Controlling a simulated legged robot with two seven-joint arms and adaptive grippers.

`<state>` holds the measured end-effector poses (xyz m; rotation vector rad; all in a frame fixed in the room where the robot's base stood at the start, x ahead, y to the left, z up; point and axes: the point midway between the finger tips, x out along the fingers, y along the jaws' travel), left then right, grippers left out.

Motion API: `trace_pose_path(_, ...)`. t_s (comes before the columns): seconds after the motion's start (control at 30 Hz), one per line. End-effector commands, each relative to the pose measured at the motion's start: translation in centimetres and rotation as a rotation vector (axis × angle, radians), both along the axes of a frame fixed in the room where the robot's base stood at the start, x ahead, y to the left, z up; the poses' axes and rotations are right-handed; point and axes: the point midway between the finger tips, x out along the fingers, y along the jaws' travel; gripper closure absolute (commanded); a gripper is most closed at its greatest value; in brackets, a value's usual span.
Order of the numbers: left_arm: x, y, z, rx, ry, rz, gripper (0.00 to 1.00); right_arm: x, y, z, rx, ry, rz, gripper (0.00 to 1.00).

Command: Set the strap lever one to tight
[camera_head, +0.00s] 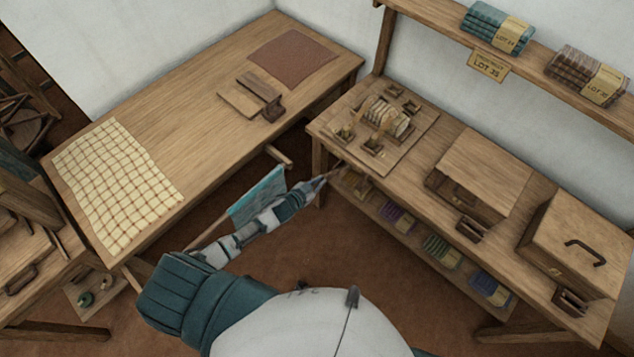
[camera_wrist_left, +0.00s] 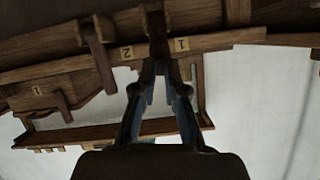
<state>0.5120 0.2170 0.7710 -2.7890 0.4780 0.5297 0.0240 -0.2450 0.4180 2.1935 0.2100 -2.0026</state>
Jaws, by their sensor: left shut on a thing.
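My left gripper (camera_head: 321,181) reaches to the front left corner of the right-hand bench. In the left wrist view my left gripper (camera_wrist_left: 159,66) is shut on a dark wooden lever (camera_wrist_left: 157,30), its fingertips converging on the lever's lower end. The lever hangs between a tag marked 2 (camera_wrist_left: 127,52) and a tag marked 1 (camera_wrist_left: 181,44) on a wooden rail. I cannot tell from the picture which tag belongs to it, nor its exact setting. In the head view the lever is too small and partly hidden by the gripper. My right gripper is not in view.
Another wooden lever (camera_wrist_left: 102,62) is left of the held one. The right-hand bench holds a board with a spool rack (camera_head: 387,118) and wooden boxes (camera_head: 485,168). A teal cloth (camera_head: 257,198) is beside my left forearm. The left table (camera_head: 190,110) carries a checked cloth (camera_head: 112,172).

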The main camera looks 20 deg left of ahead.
Motion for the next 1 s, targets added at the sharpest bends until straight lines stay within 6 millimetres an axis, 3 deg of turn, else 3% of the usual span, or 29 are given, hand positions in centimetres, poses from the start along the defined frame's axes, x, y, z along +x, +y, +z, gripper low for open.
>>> trace_pose_path(0.37,-0.16,-0.57,-0.37,-0.008,0.007,-0.003,1.0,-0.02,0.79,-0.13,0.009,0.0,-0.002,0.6)
trace_pose_path(1.0,-0.17,-0.62,-0.36,-0.009,0.006,-0.004,1.0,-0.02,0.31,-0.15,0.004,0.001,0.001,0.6)
